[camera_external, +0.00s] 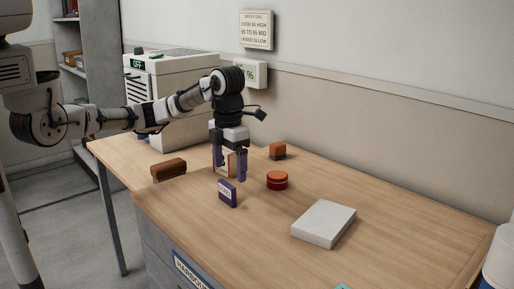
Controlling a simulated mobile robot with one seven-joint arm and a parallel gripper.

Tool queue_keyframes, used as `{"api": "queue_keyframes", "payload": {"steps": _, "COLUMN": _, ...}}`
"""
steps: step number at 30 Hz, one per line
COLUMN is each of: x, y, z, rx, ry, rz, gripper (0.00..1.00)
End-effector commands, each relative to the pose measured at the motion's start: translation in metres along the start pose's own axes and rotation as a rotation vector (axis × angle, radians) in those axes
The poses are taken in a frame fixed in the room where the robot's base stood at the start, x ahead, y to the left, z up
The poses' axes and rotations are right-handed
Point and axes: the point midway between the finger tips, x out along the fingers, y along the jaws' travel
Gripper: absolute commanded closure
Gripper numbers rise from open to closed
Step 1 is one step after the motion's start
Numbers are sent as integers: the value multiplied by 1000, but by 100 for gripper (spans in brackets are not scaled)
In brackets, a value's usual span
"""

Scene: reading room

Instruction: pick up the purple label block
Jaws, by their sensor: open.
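The purple label block (227,194) stands upright on the wooden table, near its front edge and left of the middle. A pale label shows on its front face. My gripper (229,170) points down just above and behind the block, with its two purple-tinted fingers apart. Nothing shows between the fingers except a pale, orange-edged thing (231,160) that appears behind them. I cannot tell the exact gap between the fingertips and the block.
A red round tin (277,181) sits right of the block. An orange-brown block (277,150) lies farther back, and a brown brush-like block (169,170) is at the left. A white flat box (323,223) lies to the right. A large pale machine (185,90) stands behind.

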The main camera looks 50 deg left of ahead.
Motion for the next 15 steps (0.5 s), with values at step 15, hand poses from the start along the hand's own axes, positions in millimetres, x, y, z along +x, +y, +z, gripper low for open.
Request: {"api": "queue_keyframes", "payload": {"steps": 15, "x": 49, "y": 5, "z": -8, "rx": 1, "ry": 3, "rz": -1, "gripper": 15}}
